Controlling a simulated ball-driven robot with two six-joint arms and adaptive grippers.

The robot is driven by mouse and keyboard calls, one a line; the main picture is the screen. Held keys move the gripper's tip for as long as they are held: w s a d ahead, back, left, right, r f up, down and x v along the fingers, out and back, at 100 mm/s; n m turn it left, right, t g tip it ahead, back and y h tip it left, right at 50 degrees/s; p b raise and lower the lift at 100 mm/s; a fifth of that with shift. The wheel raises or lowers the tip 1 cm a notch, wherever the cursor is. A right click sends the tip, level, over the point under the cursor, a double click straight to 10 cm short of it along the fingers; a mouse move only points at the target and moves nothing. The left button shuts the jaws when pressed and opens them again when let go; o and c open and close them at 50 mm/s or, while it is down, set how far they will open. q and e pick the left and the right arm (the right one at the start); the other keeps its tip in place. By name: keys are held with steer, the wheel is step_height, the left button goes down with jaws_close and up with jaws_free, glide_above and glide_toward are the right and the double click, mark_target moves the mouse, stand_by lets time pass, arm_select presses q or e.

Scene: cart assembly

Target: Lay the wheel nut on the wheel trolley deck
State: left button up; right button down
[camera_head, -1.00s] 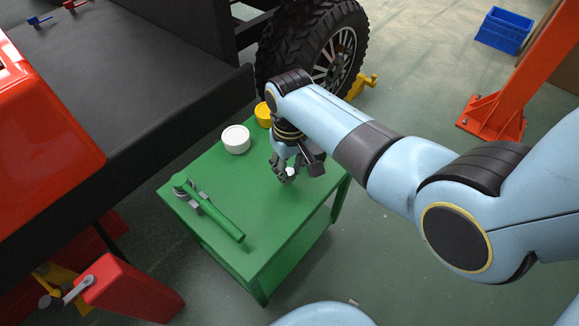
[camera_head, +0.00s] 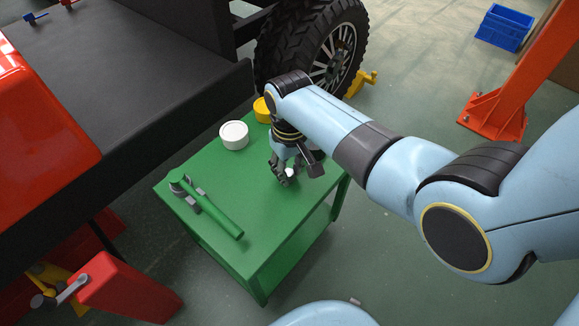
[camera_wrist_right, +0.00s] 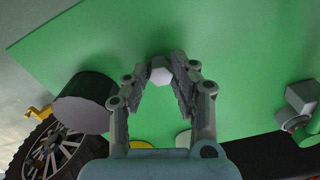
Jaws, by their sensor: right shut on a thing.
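The wheel nut (camera_wrist_right: 160,75), small, pale and six-sided, sits between the fingertips of my right gripper (camera_wrist_right: 162,88). In the head view the nut (camera_head: 292,171) is a small white spot, partly hidden by the fingers. My right gripper (camera_head: 284,178) is shut on it and points down over the right part of the green trolley deck (camera_head: 262,205). The deck also fills much of the right wrist view (camera_wrist_right: 235,60). I cannot tell whether the nut touches the deck. My left gripper is not in view.
A white round cap (camera_head: 234,135) and a yellow one (camera_head: 262,110) stand at the deck's back edge. A green-handled tool (camera_head: 212,210) lies at its left. A large tyre (camera_head: 290,60) stands behind. The deck's middle is clear.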

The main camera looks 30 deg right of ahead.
steer(key=shift+f, duration=0.2)
steer(key=c, duration=1)
jaws_free()
